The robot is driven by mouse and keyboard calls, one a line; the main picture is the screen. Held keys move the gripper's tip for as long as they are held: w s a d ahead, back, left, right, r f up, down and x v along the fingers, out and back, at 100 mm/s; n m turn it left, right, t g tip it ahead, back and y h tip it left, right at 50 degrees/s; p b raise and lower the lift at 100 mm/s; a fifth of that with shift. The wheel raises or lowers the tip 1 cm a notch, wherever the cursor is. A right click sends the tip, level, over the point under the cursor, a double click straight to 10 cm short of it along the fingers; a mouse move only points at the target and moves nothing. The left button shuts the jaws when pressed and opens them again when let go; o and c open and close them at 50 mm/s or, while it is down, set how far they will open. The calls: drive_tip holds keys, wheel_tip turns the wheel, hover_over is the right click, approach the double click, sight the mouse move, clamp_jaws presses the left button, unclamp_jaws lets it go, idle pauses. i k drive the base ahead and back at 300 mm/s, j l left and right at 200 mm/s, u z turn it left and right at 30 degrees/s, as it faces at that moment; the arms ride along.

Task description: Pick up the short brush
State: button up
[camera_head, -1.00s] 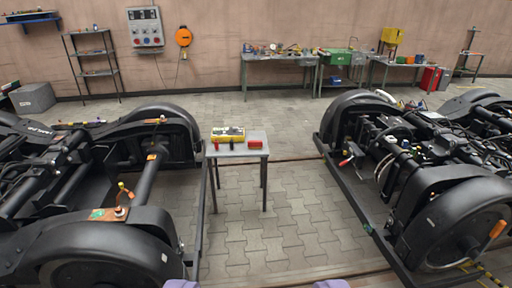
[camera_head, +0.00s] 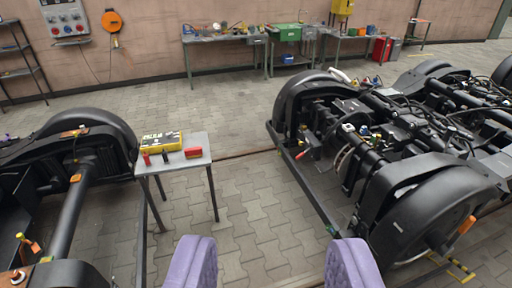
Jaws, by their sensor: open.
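I cannot make out for sure which thing is the short brush. On the small grey table (camera_head: 202,143) lie a yellow box (camera_head: 161,141), a red item (camera_head: 146,159), a small dark item (camera_head: 165,157) and a red block (camera_head: 193,153). A red-handled item (camera_head: 301,154) sits at the near left end of the right bogie, too small to identify. My gripper (camera_head: 270,258) shows as two purple fingers at the bottom edge, wide apart and empty. It is in front of the small table and the right bogie, touching nothing visible.
The black right bogie (camera_head: 420,205) and left bogie (camera_head: 68,200) flank a paved aisle. The floor (camera_head: 250,190) between the table and the right bogie is free. Workbenches (camera_head: 222,38) and a shelf rack (camera_head: 22,62) stand along the back wall.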

sight(197, 151)
drive_tip(key=i+u, duration=0.15)
drive_tip(key=i, duration=0.5)
drive_tip(key=i+u, duration=0.1)
drive_tip(key=i, duration=0.5)
drive_tip(key=i+u, duration=0.15)
drive_tip(key=i, duration=0.5)
drive_tip(key=i+l+u, duration=0.15)
drive_tip(key=i, duration=0.45)
drive_tip(key=i+j+z, duration=0.5)
drive_tip(key=i+j, duration=0.85)
drive_tip(key=j, duration=0.15)
